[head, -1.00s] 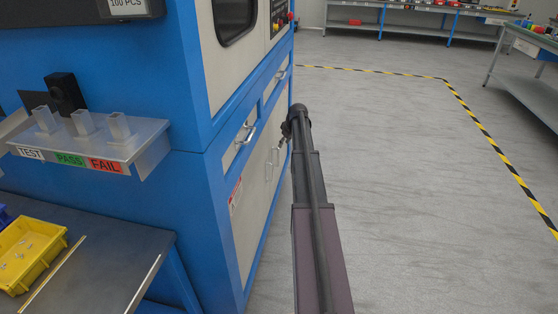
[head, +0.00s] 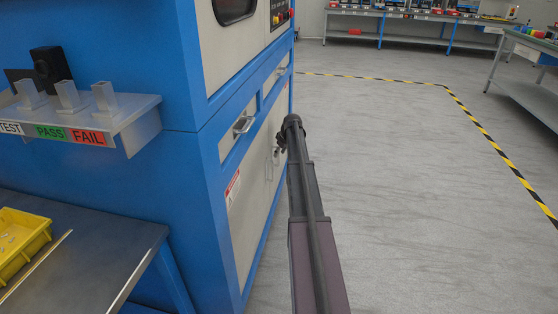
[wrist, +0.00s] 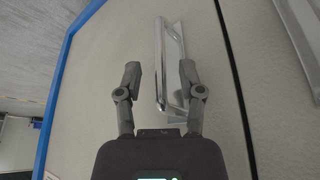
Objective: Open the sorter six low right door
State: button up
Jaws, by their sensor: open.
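The sorter (head: 185,60) is a tall blue and cream cabinet at the left in the head view, with two cream lower doors on its side. In the wrist view, the far, right-hand lower door (wrist: 100,75) fills most of the picture and looks closed. Its silver bar handle (wrist: 160,65) lies between the fingers of my gripper (wrist: 160,78). The fingers are open, one on each side of the bar, with gaps visible; depth to the bar is hard to tell. In the head view my gripper (head: 280,142) is small and partly hidden by my arm.
A dark seam and part of a second handle (wrist: 292,35) show at the right in the wrist view. A drawer handle (head: 243,124) sits above the near door. A table with a yellow bin (head: 22,240) stands at the near left. Grey floor right of my arm is clear.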

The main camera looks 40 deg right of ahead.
jog(key=shift+b+x, duration=0.75)
jog(key=shift+x, duration=0.35)
